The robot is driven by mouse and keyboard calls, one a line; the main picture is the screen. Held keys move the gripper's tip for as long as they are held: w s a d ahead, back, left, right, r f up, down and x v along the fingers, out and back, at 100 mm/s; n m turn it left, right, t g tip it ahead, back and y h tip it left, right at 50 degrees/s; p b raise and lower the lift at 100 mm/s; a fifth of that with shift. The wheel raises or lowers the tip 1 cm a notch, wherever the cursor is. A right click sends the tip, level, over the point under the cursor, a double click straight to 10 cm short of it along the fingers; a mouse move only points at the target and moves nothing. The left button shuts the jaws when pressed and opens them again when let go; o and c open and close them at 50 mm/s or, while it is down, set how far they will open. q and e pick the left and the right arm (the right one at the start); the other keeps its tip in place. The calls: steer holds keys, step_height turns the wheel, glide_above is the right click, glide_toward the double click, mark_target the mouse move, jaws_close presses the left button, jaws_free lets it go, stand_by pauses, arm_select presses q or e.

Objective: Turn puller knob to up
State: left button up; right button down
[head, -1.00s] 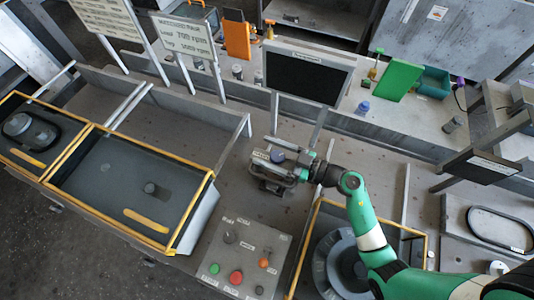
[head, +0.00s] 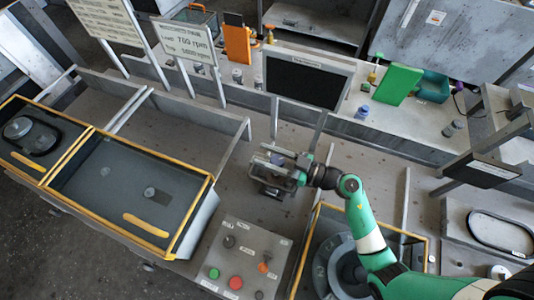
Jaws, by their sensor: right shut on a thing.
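My right gripper (head: 272,162) reaches in from the right, over a small dark metal device (head: 270,188) on the grey bench behind the control panel. It is shut on a part at the top of this device. The jaws cover most of that part, so I cannot tell which way it points or make out the puller knob clearly. A grey control panel (head: 249,236) in front has a dark knob (head: 229,241), an orange knob (head: 264,267), a green button (head: 214,273) and a red button (head: 235,282). Its labels are too small to read. My left gripper is not in view.
A yellow-edged bin (head: 132,226) stands at the left. A dark round housing (head: 331,263) sits in another yellow-edged enclosure beneath my right arm. A black screen (head: 305,82) on posts stands just behind the gripper. Bare bench lies left of the device.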

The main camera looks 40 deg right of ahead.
steer(key=shift+a+r+n+g+y+p, duration=0.2)
steer(key=shift+n+g+y+p, duration=0.45)
steer(key=shift+y+p, duration=0.65)
steer(key=shift+s+n+y+p, duration=0.1)
steer(key=shift+n+y+p, duration=0.2)
steer(key=shift+n+p, duration=0.2)
steer(key=shift+s+a+f+n+g+y, duration=0.1)
steer(key=shift+n+g+y, duration=0.35)
steer(key=shift+g+y, duration=0.05)
steer(key=shift+s+a+f+n+g+y, duration=0.1)
steer(key=shift+n+g+y, duration=0.3)
steer(key=shift+g+y, duration=0.1)
steer(key=n+g+y, duration=0.1)
steer(key=g+y, duration=0.1)
steer(key=n+g+b, duration=0.1)
steer(key=shift+s+a+f+n+y, duration=0.2)
steer(key=shift+a+n+y, duration=0.1)
steer(key=shift+y, duration=0.1)
steer(key=shift+s+a+r+n+g+y+b, duration=0.1)
steer(key=shift+s+n+g+y+b, duration=0.1)
steer(key=shift+n+g+y+b, duration=0.6)
steer(key=shift+s+a+n+g+y+b, duration=0.15)
steer(key=shift+n+g+b, duration=0.35)
steer(key=shift+g, duration=0.65)
steer(key=shift+d, duration=0.1)
steer(key=shift+c, duration=1.8)
jaws_free()
